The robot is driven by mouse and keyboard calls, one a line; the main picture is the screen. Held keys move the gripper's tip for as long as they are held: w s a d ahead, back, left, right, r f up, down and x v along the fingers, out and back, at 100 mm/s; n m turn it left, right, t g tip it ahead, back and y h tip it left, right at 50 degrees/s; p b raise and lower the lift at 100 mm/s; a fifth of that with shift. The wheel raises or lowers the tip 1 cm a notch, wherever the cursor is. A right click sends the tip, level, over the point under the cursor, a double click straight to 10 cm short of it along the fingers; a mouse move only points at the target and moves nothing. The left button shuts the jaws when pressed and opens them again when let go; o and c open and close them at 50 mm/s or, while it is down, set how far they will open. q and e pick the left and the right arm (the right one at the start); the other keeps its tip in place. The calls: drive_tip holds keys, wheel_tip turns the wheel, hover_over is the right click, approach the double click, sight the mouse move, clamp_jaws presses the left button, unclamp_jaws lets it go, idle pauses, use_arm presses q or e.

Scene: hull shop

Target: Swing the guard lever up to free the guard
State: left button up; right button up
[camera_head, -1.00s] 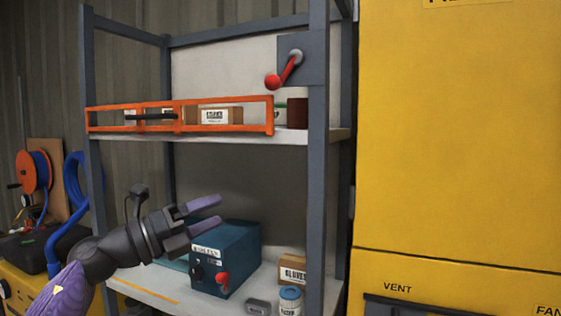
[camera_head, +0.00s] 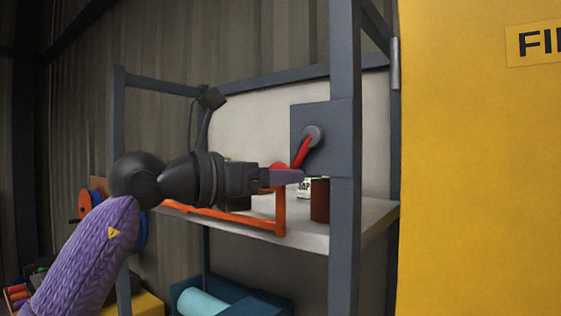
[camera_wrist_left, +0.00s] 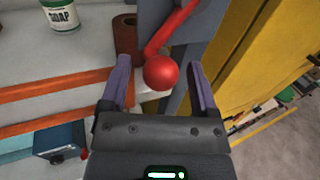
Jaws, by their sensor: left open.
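The red guard lever (camera_head: 303,152) hangs down and to the left from its round grey pivot (camera_head: 314,136) on the grey plate of the shelf post. Its red ball knob (camera_wrist_left: 161,73) shows in the left wrist view between the two purple fingers, with gaps on both sides. My left gripper (camera_head: 292,178) is open at the knob and partly hides it in the head view. The orange guard (camera_head: 281,212) lies across the front of the upper shelf, partly hidden by my left arm. My right gripper is not in view.
The upper shelf (camera_head: 310,234) holds a soap tin (camera_wrist_left: 60,14) and a brown cylinder (camera_head: 320,200) near the lever. The grey shelf post (camera_head: 345,240) and yellow cabinet (camera_head: 470,170) stand close on the right. A blue box (camera_wrist_left: 62,138) is lower down.

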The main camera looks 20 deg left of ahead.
use_arm(q)
drive_tip(key=shift+w+d, duration=0.25)
clamp_jaws()
idle(1.4)
